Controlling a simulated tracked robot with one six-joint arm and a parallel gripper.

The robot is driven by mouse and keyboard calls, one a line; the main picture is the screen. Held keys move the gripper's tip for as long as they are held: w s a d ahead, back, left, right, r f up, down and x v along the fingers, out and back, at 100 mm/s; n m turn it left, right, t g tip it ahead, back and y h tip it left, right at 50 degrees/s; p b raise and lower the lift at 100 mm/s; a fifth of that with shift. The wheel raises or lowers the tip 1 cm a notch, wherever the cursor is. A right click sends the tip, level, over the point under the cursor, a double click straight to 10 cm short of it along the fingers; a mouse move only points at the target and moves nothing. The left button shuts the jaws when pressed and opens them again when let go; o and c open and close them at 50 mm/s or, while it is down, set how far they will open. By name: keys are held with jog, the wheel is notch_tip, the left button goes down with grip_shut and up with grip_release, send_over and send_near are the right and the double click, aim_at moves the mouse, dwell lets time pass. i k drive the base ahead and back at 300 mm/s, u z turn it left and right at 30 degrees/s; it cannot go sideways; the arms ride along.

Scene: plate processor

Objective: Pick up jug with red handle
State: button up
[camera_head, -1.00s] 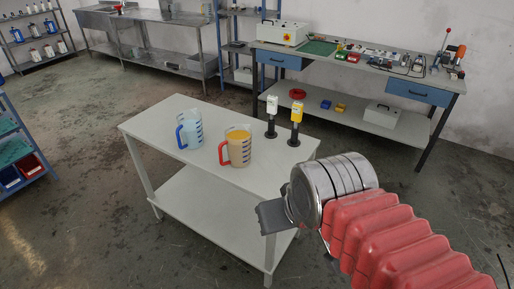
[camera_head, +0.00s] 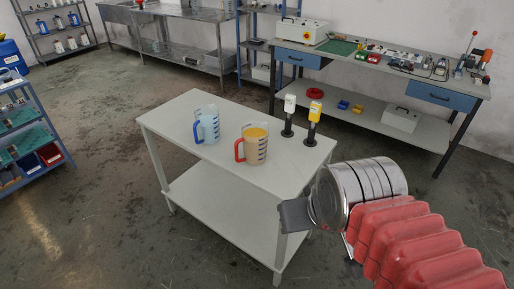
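The jug with the red handle (camera_head: 255,146) stands upright on the white table (camera_head: 178,112). It holds an orange-yellow content, and its handle points left. A similar jug with a blue handle (camera_head: 207,126) stands to its left and a little behind. My gripper (camera_head: 292,216) is in front of the table's right end in the picture, apart from both jugs. Only a grey part of it shows past the silver wrist, so I cannot see whether it is open or shut.
A white-topped bottle on a black stand (camera_head: 288,116) and a yellow one (camera_head: 312,122) stand right of the jugs. A workbench with tools (camera_head: 390,62) is behind. A blue shelf (camera_head: 28,135) is at the left. The floor left of the table is clear.

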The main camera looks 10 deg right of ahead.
aim_at(255, 134)
jog(key=u, duration=1.4)
jog(key=i, duration=1.55)
jog(key=z, duration=0.8)
